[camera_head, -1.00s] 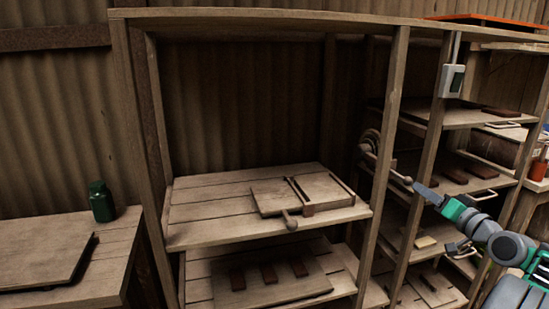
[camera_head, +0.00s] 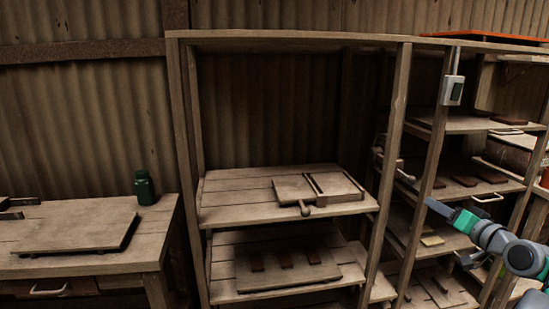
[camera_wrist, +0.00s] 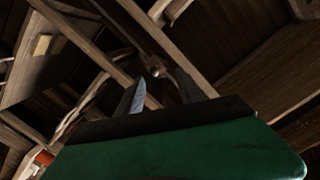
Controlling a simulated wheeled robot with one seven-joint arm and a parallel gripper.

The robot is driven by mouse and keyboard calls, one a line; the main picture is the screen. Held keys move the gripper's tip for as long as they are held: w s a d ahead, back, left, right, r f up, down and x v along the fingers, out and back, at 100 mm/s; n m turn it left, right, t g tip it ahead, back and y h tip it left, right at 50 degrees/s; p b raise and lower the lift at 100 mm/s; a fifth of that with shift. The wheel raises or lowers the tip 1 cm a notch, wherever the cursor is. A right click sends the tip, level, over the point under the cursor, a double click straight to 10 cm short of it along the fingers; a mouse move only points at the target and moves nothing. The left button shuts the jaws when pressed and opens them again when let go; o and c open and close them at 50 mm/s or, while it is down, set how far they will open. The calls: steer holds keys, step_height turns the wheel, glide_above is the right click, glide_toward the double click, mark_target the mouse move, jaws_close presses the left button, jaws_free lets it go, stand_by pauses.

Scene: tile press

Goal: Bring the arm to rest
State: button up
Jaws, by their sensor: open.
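My arm reaches in from the right edge of the head view. My gripper (camera_head: 436,207) is at its end, pointing left, in front of the right-hand shelves. In the wrist view my gripper (camera_wrist: 158,88) shows two dark fingers standing apart, with nothing seen between them. Beyond the fingers, blurred wooden posts and shelf boards cross the view at a slant. In the head view a gap shows between the fingertip and the lever knob (camera_head: 410,178) to its upper left.
The middle shelf (camera_head: 225,200) holds a wooden tile press (camera_head: 290,188). A board with several dark tiles lies below. A green jar (camera_head: 144,188) stands on the left table (camera_head: 60,262) beside a flat board. A wooden post (camera_head: 421,190) stands close to my gripper.

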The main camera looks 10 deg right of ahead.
steer(key=a+r+n+g+p, duration=0.3)
steer(key=a+g+p, duration=0.55)
steer(key=a, duration=1.85)
steer(key=s+a+f+n+g+p, duration=0.1)
steer(key=s+a+p, duration=0.1)
steer(key=s+a, duration=0.2)
steer(key=s+a+f+n+g+p, duration=0.1)
steer(key=s+a+f+g+p, duration=0.1)
steer(key=s, duration=0.8)
steer(key=s+a+f+n+g+h+p, duration=0.1)
steer(key=s+a+p, duration=0.3)
steer(key=s, duration=0.4)
steer(key=shift+a+f+g, duration=0.3)
steer(key=shift+a+g, duration=0.25)
steer(key=shift+a, duration=0.3)
steer(key=shift+c, duration=0.4)
